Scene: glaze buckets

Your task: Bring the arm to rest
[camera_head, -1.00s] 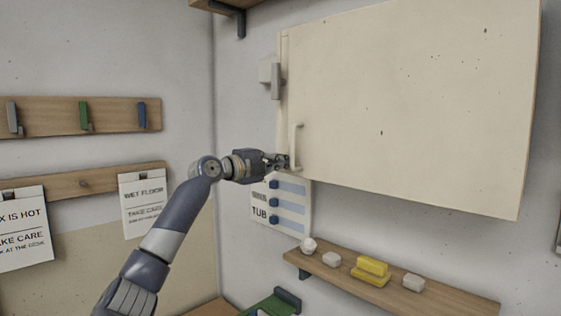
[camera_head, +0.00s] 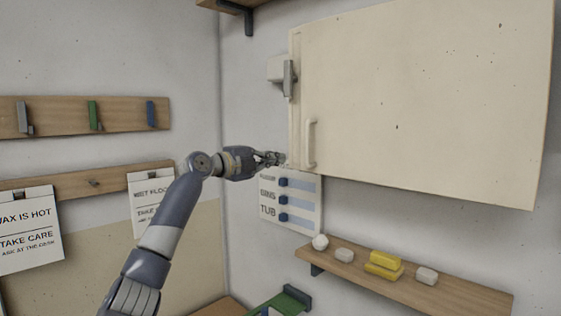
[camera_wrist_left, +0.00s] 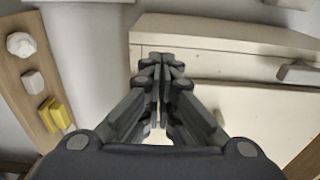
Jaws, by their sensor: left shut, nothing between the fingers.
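My left gripper (camera_head: 280,160) is shut and empty. In the head view it points right, at the lower left edge of a closed cream wall cabinet (camera_head: 420,100), just left of the cabinet's vertical handle (camera_head: 311,143). I cannot tell whether the fingertips touch the cabinet. My right gripper is not in view.
A latch block (camera_head: 282,70) sits at the cabinet's upper left. Below hang a label board (camera_head: 290,205) and a wooden shelf (camera_head: 450,295) with white lumps and yellow sponges (camera_head: 384,264). Hook rails (camera_head: 60,117) and paper signs (camera_head: 27,232) line the left wall.

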